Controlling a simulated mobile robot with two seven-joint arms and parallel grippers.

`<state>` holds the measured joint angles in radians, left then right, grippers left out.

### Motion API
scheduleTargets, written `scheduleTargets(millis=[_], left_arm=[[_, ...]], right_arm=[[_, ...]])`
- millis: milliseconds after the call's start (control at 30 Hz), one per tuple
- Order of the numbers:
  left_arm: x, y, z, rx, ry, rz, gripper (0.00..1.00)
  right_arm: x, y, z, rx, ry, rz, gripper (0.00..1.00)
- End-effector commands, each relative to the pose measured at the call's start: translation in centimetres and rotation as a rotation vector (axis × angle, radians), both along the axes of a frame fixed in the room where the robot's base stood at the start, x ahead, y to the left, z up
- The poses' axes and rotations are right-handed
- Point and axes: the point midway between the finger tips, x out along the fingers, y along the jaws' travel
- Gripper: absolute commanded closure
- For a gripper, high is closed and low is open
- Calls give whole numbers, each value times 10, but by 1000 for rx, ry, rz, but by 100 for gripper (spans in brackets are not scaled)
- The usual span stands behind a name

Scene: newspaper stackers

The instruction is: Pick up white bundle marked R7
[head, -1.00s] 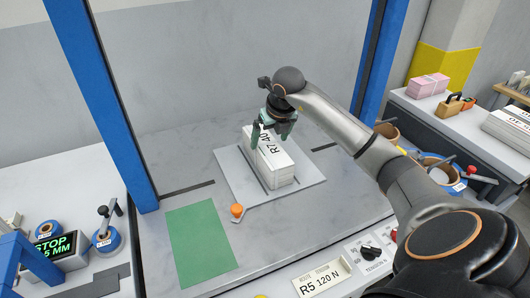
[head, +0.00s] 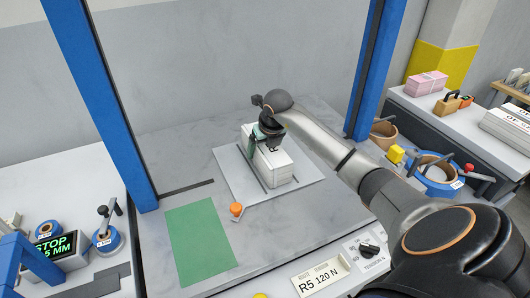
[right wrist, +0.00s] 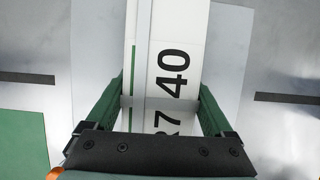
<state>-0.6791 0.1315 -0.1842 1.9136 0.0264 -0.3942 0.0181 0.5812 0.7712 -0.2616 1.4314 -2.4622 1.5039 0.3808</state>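The white bundle marked R7 (head: 271,167) stands on a pale plate on the worktable. In the right wrist view its top (right wrist: 170,40) carries the black print "R7 40", with the R partly hidden by my gripper, and a strap crosses it. My right gripper (head: 266,148) is down at the bundle's top from above. In the right wrist view its two green fingers (right wrist: 162,85) are spread, one along each long side of the bundle. Any small gap between fingers and bundle is hard to see. My left gripper is not in view.
The pale plate (head: 308,173) lies between blue posts (head: 106,100). An orange knob (head: 236,209) stands at its front left corner, and a green mat (head: 200,240) lies left of that. A label R5 120 N (head: 320,277) is in front. Tape rolls and a pink bundle (head: 426,83) are right.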

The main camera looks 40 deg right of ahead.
Motion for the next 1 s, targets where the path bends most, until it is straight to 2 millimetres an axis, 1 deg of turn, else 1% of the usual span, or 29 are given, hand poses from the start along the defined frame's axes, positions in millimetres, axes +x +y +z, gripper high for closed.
scheduleTargets(millis=[33, 67, 733, 1000], left_arm=[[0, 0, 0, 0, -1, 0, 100], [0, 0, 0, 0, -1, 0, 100], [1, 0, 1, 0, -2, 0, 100], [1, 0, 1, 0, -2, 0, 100]], right_arm=[[0, 0, 0, 0, 0, 0, 20], [0, 0, 0, 0, 0, 0, 24], [0, 0, 1, -1, 0, 0, 99], [1, -1, 4, -1, -8, -1, 100]])
